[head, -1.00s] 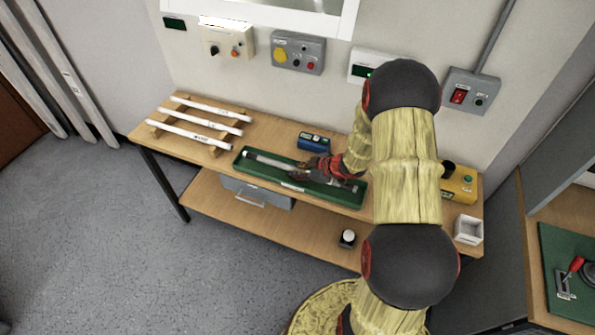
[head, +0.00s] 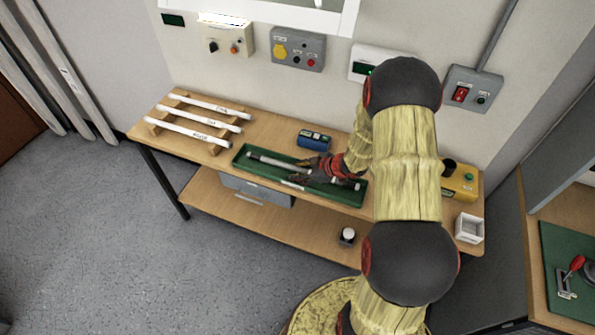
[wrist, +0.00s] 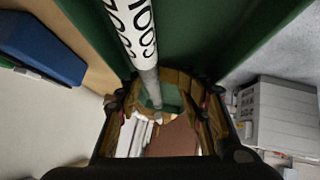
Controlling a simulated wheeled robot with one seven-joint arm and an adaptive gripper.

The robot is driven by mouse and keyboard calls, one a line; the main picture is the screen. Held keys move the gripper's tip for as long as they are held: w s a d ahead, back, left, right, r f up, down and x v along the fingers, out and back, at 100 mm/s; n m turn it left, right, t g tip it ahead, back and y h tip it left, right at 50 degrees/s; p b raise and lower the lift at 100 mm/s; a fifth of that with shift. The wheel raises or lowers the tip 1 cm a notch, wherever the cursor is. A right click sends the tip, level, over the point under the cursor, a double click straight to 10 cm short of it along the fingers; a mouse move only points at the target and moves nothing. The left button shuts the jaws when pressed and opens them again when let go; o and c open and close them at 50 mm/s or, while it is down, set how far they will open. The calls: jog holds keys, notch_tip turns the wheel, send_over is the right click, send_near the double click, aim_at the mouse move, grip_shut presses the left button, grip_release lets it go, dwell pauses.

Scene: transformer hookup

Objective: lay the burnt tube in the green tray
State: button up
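The green tray (head: 240,166) is long and shallow and stands on the bench top. The burnt tube (head: 268,159), whitish with a grey end, lies lengthwise inside the tray's walls. My gripper (head: 298,172) is over the middle of the tray and hides part of the tube. In the wrist view, the tube (wrist: 133,32) with black lettering runs between the fingers of my gripper (wrist: 168,90). The fingers stand apart with a gap on both sides of the tube. The tray (wrist: 225,30) shows beneath it.
A wooden rack (head: 176,95) with several white tubes stands left of the tray. A blue device (head: 314,141) lies behind the tray. A yellow box (head: 459,184) and a white open box (head: 469,228) are at the right.

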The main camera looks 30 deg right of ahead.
jog(key=shift+v, duration=3.9)
jog(key=shift+w+r, duration=0.1)
jog(key=w+d+r+m+t+h, duration=0.1)
jog(key=w+r+h, duration=0.15)
jog(key=r, duration=0.35)
jog(key=w+d+r+m+h, duration=0.1)
jog(key=d+r+h, duration=0.15)
jog(key=r, duration=0.45)
jog(key=s+a+r+m+h, duration=0.1)
jog(key=s+a+r+m, duration=0.1)
jog(key=r, duration=0.4)
jog(key=s+a+r+m+h, duration=0.2)
jog(key=s+r, duration=0.1)
jog(key=r, duration=0.2)
jog(key=s+a+r+m+g+y, duration=0.1)
jog(key=s+a+r+g+y, duration=0.1)
jog(key=s+a, duration=0.7)
jog(key=s+a+r+m+g+y, duration=0.2)
jog(key=s+a, duration=0.7)
jog(key=s, duration=0.3)
jog(key=shift+a+r, duration=0.15)
jog(key=shift+r, duration=0.15)
